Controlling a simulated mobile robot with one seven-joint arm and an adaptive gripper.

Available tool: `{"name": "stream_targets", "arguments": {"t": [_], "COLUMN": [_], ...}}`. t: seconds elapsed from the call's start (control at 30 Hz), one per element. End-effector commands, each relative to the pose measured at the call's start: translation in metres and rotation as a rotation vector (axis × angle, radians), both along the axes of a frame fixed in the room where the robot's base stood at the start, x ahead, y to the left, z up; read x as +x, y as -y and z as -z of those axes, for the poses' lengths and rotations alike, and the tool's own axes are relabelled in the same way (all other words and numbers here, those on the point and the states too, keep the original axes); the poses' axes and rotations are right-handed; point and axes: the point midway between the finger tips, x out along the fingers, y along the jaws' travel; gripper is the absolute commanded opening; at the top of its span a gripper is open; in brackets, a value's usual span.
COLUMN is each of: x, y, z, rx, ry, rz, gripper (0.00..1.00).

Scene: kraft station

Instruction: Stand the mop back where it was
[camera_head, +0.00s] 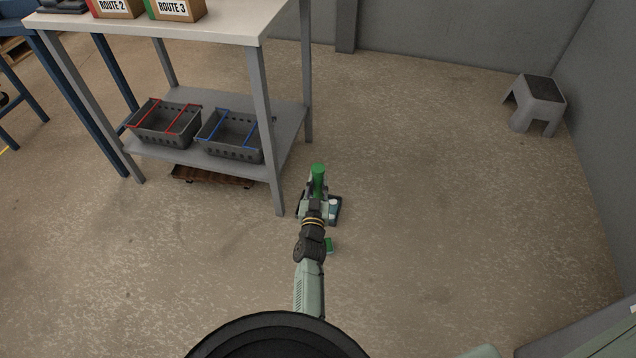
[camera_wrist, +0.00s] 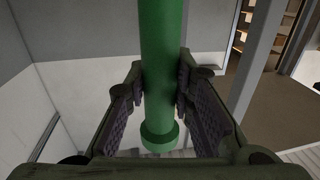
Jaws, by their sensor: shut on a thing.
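The mop has a green handle, and its top (camera_head: 318,172) shows in the head view just beyond my gripper (camera_head: 316,192). In the wrist view the green handle (camera_wrist: 163,60) runs down between my fingers (camera_wrist: 162,85) and ends in a wider green collar (camera_wrist: 160,138). My gripper is shut on the handle, with a pad against each side. A small green piece (camera_head: 329,244) shows beside my wrist; I cannot tell whether it belongs to the mop. The mop's head is not clearly seen.
A workbench (camera_head: 150,28) stands at the left, its nearest leg (camera_head: 265,135) close to my gripper. Its lower shelf (camera_head: 285,135) holds a red-handled basket (camera_head: 165,128) and a blue-handled basket (camera_head: 232,148). A grey step stool (camera_head: 540,90) stands at the right wall. The floor (camera_head: 430,190) between is clear.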

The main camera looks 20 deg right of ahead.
Motion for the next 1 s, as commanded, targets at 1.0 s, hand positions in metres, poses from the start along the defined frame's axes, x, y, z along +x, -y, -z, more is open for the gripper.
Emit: {"name": "stream_targets", "arguments": {"t": [1.0], "x": [0.0005], "y": [0.0003], "z": [0.0058], "rx": [-0.002], "ry": [0.004], "rz": [0.001], "gripper": [0.00]}}
